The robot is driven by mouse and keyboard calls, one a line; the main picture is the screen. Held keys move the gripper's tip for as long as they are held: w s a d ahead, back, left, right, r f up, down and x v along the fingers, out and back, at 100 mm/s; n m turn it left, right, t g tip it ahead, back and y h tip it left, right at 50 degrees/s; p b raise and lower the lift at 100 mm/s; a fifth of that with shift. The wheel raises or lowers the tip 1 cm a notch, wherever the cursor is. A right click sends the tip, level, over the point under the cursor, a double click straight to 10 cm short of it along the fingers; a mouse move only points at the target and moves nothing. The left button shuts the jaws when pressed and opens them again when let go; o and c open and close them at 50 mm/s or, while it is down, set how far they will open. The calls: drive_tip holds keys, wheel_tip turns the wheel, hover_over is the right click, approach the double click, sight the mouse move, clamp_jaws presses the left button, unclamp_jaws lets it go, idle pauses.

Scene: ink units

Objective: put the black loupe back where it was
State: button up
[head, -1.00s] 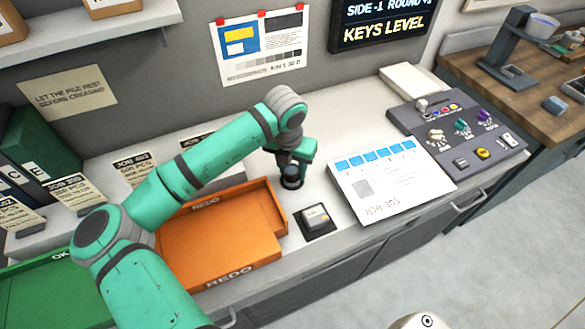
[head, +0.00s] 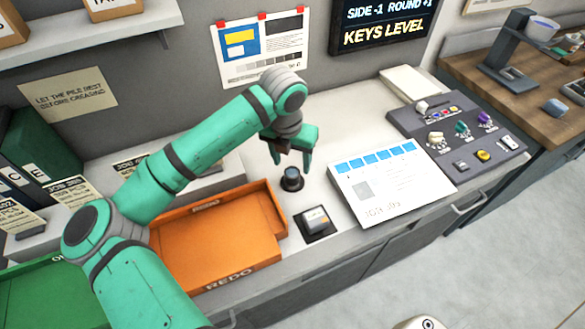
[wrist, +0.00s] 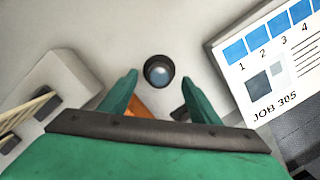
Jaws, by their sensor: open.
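The black loupe (head: 291,179) stands upright on the light counter, between the orange REDO tray (head: 262,232) and the printed JOB 305 sheet (head: 392,184). In the wrist view the loupe (wrist: 159,72) shows from above, with a bluish lens inside a dark ring. My gripper (head: 292,158) is above the loupe, open and empty. In the wrist view its two green fingers (wrist: 154,92) are spread apart, and the loupe lies just beyond the gap between their tips, not touching either.
A small device on a dark square pad (head: 315,220) sits in front of the loupe. A grey control console (head: 460,130) with knobs stands to the right. A green tray (head: 50,295) is at the lower left. The counter behind the loupe is clear.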

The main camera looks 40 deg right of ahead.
sight(290, 176)
wheel_tip(290, 176, up, 6)
drive_tip(key=shift+s+a+r, duration=0.15)
drive_tip(key=shift+s+a, duration=0.1)
drive_tip(key=shift+a, duration=0.2)
idle(0.3)
